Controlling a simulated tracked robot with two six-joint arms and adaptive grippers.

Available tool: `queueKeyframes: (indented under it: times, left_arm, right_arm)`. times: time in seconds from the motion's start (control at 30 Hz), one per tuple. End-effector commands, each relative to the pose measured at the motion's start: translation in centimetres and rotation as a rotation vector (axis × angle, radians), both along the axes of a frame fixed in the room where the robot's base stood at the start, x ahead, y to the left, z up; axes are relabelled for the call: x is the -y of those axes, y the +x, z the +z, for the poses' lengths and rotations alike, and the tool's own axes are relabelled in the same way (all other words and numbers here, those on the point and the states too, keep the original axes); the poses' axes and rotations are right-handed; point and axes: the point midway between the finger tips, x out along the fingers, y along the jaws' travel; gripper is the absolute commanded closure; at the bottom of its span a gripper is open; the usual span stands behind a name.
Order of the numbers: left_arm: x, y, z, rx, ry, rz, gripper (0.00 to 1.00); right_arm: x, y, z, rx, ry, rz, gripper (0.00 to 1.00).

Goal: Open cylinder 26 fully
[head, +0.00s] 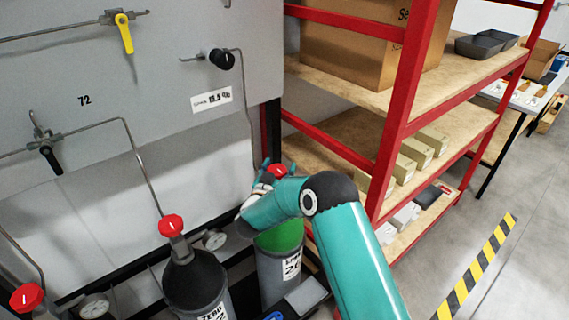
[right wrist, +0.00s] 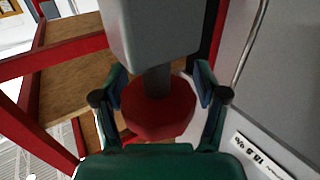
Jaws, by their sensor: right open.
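Cylinder 26 (head: 279,268) is grey with a green top and a white label whose number is partly cut off by my arm. Its red valve knob (head: 277,171) shows just past my right wrist. My right gripper (head: 270,173) is at this knob with its fingers open. In the right wrist view, the red knob (right wrist: 158,118) sits between the two spread fingers of the gripper (right wrist: 159,82), with a small gap visible on the left side. Contact on the right side cannot be told. The knob's stem and the valve body are partly hidden. My left gripper is out of view.
A dark-topped cylinder (head: 196,287) with a red knob (head: 171,226) stands to the left. Another red knob (head: 27,298) is at lower left. A grey panel (head: 150,100) with pipes stands behind. A red shelf (head: 400,110) with boxes is close on the right.

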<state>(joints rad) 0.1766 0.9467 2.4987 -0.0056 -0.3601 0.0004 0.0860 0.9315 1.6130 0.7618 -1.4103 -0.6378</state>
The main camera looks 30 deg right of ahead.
Motion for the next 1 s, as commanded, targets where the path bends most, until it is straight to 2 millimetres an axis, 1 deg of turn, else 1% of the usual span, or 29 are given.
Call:
queueKeyframes:
  times: [0.27, 0.3, 0.37, 0.5, 0.6, 0.9, 0.93, 1.0]
  left_arm:
    - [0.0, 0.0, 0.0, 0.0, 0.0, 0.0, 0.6]
    - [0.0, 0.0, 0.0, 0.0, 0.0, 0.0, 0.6]
    - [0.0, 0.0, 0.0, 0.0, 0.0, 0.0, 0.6]
    - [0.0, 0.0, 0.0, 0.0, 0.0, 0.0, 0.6]
    - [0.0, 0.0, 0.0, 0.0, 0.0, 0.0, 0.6]
    - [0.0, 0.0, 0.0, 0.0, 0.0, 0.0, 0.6]
    - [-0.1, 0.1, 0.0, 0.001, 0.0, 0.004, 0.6]
    - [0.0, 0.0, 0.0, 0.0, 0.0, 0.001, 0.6]
  right_arm:
    - [0.2, 0.1, 0.0, 0.0, 0.0, 0.0, 0.28]
    - [0.2, 0.1, 0.0, 0.0, 0.0, 0.0, 0.31]
    - [0.2, 0.1, 0.0, 0.0, 0.0, -0.001, 0.41]
    - [0.2, 0.1, 0.0, 0.0, 0.0, 0.0, 0.65]
    - [0.1, 0.1, 0.0, 0.001, 0.001, 0.0, 0.79]
    - [0.0, 0.1, -0.1, 0.0, 0.001, 0.003, 0.82]
    - [2.3, 0.0, -0.1, 0.001, 0.001, -0.004, 0.86]
    - [1.2, -0.1, -0.1, 0.0, 0.001, -0.002, 0.86]
